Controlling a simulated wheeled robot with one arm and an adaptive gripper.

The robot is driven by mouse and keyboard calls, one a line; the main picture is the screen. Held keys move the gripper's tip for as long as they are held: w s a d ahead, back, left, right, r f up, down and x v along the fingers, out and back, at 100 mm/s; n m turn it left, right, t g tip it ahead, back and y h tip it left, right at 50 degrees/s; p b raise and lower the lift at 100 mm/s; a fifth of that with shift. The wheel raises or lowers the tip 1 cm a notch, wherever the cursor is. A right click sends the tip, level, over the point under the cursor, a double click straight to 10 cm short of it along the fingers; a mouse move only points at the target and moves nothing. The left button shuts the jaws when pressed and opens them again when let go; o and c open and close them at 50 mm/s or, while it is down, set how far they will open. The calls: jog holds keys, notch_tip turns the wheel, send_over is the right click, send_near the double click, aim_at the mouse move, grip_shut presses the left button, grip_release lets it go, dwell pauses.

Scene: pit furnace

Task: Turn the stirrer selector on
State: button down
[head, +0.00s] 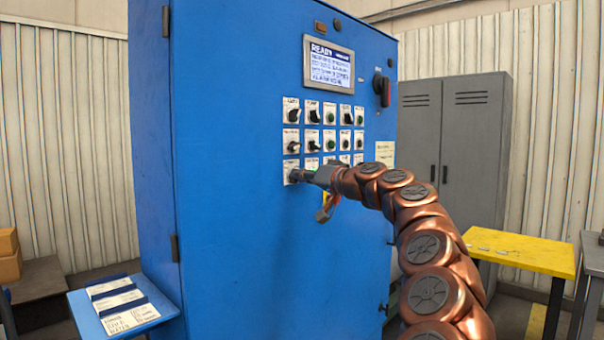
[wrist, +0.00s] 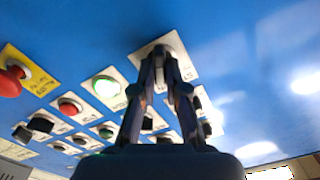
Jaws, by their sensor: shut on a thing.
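The tall blue cabinet (head: 240,225) carries rows of selectors and buttons on white plates. My gripper (head: 305,176) reaches the bottom-left plate (head: 290,167) in the head view. In the wrist view my gripper (wrist: 161,62) has its two fingers together on the selector knob (wrist: 158,49) of that plate (wrist: 184,60). The fingers hide most of the knob, so its turn angle cannot be told. The plate's label is too small to read, so I cannot confirm it is the stirrer selector.
A display reading READY (head: 329,64) sits above the controls. A red mushroom button (wrist: 10,82) on a yellow plate and a lit white-green button (wrist: 106,87) are near my gripper. A blue side table (head: 88,315) with cards and a yellow table (head: 520,250) flank the cabinet.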

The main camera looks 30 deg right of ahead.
jog(key=shift+m, duration=0.4)
jog(key=c, duration=1.2)
grip_release()
jog(key=v, duration=1.2)
